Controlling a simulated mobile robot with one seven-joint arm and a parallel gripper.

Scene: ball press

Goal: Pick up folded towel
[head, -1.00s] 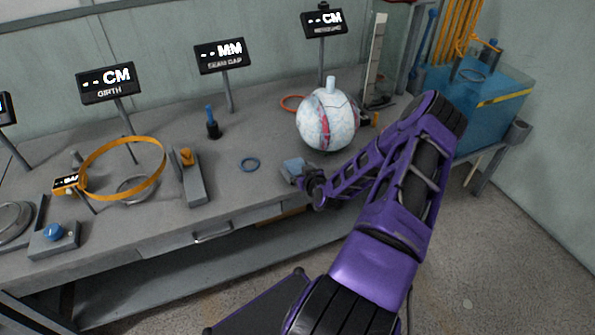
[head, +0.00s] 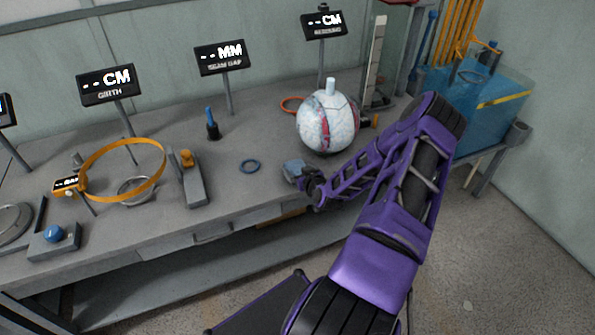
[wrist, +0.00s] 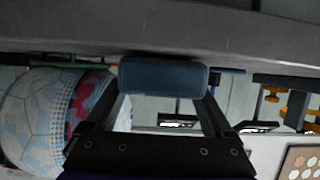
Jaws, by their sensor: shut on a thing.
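The folded towel (wrist: 163,77) is a small blue-grey bundle. In the wrist view it sits between the two fingertips of my gripper (wrist: 165,85), which is shut on it. In the head view the towel (head: 293,170) shows at the end of my purple arm, near the front edge of the bench and in front of the ball. My gripper (head: 303,178) is partly hidden there by my own wrist. From these views I cannot tell whether the towel touches the bench top.
A white patterned ball (head: 327,122) stands just behind the towel, and close on the left in the wrist view (wrist: 32,120). A grey clamp block (head: 192,180) and an orange hoop (head: 122,169) are further left. A blue tank (head: 490,105) stands right.

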